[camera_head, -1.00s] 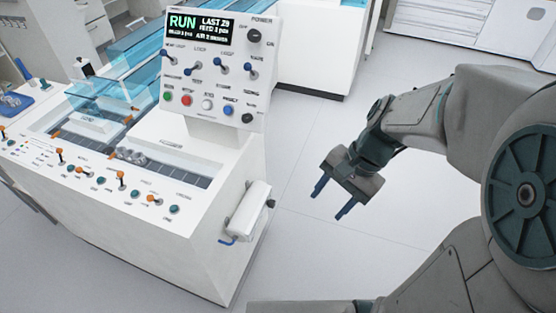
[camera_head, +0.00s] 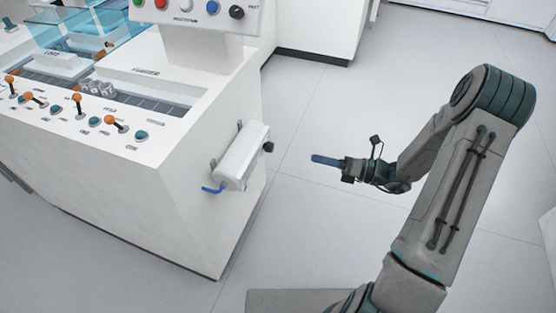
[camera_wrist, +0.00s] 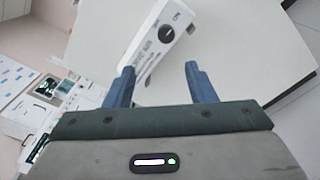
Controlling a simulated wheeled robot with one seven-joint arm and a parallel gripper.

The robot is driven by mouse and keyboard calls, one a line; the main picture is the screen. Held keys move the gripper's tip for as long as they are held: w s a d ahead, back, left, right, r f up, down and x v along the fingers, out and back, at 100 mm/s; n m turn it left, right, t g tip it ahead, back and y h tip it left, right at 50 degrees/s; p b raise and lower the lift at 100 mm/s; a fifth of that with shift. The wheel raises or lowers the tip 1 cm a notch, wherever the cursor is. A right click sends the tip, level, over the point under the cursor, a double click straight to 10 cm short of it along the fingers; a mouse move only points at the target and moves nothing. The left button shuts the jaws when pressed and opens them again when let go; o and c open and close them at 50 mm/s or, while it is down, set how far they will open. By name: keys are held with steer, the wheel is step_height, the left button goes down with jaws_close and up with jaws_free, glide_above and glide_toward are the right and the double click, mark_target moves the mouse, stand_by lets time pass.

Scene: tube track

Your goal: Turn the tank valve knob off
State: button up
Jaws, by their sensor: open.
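The white tank (camera_head: 243,158) is mounted on the right side wall of the white machine, with a blue hose end at its lower left. Its black valve knob (camera_head: 268,146) sticks out at the tank's right end. My gripper (camera_head: 318,159) is right of the knob, apart from it, with its blue fingers pointing left toward it. In the wrist view the round black knob (camera_wrist: 166,34) sits on the tank's white end face with small lettering around it, ahead of the fingers. My gripper (camera_wrist: 158,70) is open and empty there, its fingers spread wide.
The white machine (camera_head: 190,160) carries orange levers and teal buttons (camera_head: 95,121) on its top edge. A control panel (camera_head: 195,12) with coloured buttons stands above it. The grey floor (camera_head: 310,110) around my gripper is clear.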

mark_target(273, 147)
steer(key=shift+m+t, duration=0.3)
steer(key=shift+m, duration=0.1)
steer(key=b+x, duration=0.1)
steer(key=x, duration=0.3)
steer(key=b+x, duration=0.1)
steer(key=x, duration=0.4)
steer(key=f+b+x, duration=0.1)
steer(key=b+x, duration=0.1)
steer(key=x, duration=0.2)
steer(key=shift+w+a, duration=0.2)
steer(key=shift+w, duration=0.15)
steer(key=c, duration=1)
